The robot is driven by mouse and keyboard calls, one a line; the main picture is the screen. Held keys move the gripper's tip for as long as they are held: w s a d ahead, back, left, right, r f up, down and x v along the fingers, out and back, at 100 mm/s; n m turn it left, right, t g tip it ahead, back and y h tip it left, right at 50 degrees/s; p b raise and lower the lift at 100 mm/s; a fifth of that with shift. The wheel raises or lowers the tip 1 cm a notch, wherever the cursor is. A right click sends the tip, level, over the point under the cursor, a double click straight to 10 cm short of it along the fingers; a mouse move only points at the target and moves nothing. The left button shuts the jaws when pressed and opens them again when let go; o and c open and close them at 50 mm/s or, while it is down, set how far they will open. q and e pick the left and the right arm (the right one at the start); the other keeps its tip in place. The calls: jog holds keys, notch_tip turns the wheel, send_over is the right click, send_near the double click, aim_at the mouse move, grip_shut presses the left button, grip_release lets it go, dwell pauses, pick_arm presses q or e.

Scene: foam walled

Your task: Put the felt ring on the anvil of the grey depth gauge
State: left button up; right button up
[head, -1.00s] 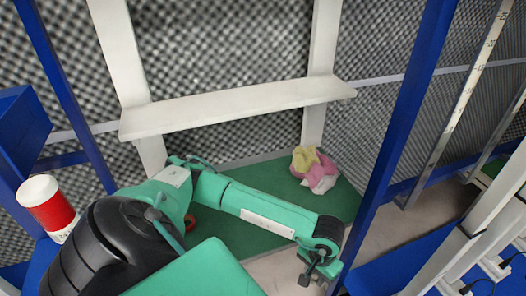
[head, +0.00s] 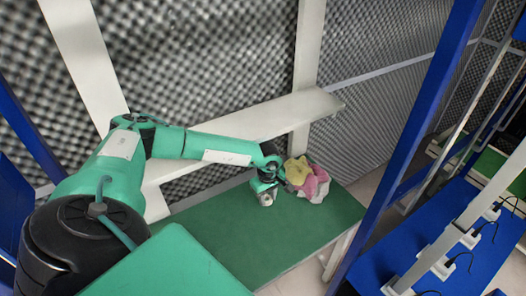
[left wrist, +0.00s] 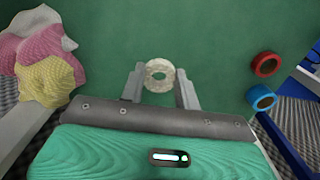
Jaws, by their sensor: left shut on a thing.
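The felt ring (left wrist: 148,79) is a thick cream ring, seen in the left wrist view between the two grey fingers of my left gripper (left wrist: 160,90). The fingers are shut on its sides and its hole faces the camera. In the head view my left gripper (head: 266,192) points down over the green bench top, just left of the crumpled cloths, with a small pale piece of the ring (head: 266,199) at its tip. I cannot tell whether the ring touches the bench. I cannot make out the grey depth gauge in either view. My right gripper is not in view.
Crumpled pink and yellow cloths (head: 312,184) lie beside the gripper. A red roll (left wrist: 266,64) and a blue roll (left wrist: 262,98) lie to the right in the wrist view. A white shelf board (head: 235,125) and blue posts (head: 425,110) frame the green bench (head: 290,230).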

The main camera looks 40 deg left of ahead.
aim_at(267, 227)
pick_arm(q)
notch_tip(267, 227, down, 15)
jog(key=p, duration=0.4)
jog(key=shift+d+f, duration=0.1)
jog(key=shift+f, duration=0.5)
jog(key=shift+f, duration=0.15)
jog(key=o, duration=0.9)
jog(key=shift+o, duration=0.2)
